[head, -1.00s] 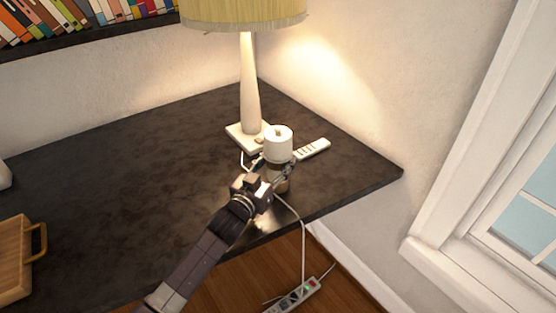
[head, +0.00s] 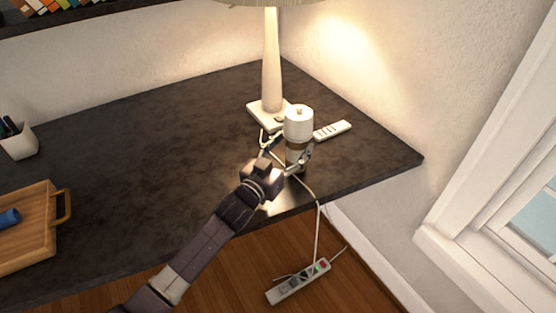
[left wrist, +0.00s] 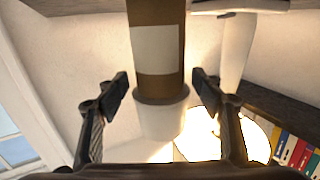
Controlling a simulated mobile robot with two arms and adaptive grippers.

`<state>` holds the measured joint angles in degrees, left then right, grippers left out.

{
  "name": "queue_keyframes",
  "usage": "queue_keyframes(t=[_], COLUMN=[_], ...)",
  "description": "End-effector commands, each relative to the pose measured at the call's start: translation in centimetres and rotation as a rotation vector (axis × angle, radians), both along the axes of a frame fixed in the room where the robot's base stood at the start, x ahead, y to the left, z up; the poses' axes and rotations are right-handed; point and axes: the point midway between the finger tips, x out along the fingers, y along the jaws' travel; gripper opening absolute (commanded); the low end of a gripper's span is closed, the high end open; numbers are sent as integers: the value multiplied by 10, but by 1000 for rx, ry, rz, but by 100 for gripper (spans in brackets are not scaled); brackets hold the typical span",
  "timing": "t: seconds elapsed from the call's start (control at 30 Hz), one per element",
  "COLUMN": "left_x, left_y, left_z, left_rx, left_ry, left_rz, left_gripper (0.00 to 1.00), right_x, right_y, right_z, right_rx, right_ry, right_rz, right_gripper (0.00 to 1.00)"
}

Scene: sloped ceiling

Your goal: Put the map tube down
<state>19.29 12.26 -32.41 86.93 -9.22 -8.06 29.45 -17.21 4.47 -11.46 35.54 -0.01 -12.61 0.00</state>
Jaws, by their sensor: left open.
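The map tube (head: 298,123) is a brown cylinder with a white cap and a pale label. It stands upright on the dark desk (head: 150,150), near the front edge at the right. My left gripper (head: 287,153) reaches it from the front, with its fingers open on either side of the tube. In the left wrist view the tube (left wrist: 160,90) appears cap down, between the spread fingers of the left gripper (left wrist: 164,94), with a gap on both sides. The tube's foot is partly hidden by the gripper in the head view. My right gripper is not in view.
A lamp (head: 271,70) stands just behind the tube, with a white remote (head: 332,130) to the right. A cable hangs over the front edge to a power strip (head: 298,282) on the floor. A wooden tray (head: 30,250) and pen cup (head: 18,140) are left. The desk's middle is clear.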

Motion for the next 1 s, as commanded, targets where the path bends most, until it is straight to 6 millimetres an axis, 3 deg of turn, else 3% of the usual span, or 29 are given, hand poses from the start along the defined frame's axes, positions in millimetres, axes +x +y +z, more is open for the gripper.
queue_keyframes(t=[0.2,0.43,0.63,1.0], left_x=[-38,-67,-77,-78], left_y=[19,35,40,40], left_z=[-2,-2,0,0], left_rx=[1,1,1,1], left_ry=[2,2,0,0], left_rz=[0,1,1,0], left_gripper=[62,62,62,62], right_x=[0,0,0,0], right_y=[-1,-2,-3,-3], right_z=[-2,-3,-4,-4], right_rx=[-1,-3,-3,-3], right_ry=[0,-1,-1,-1], right_rz=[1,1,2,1], right_gripper=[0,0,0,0])
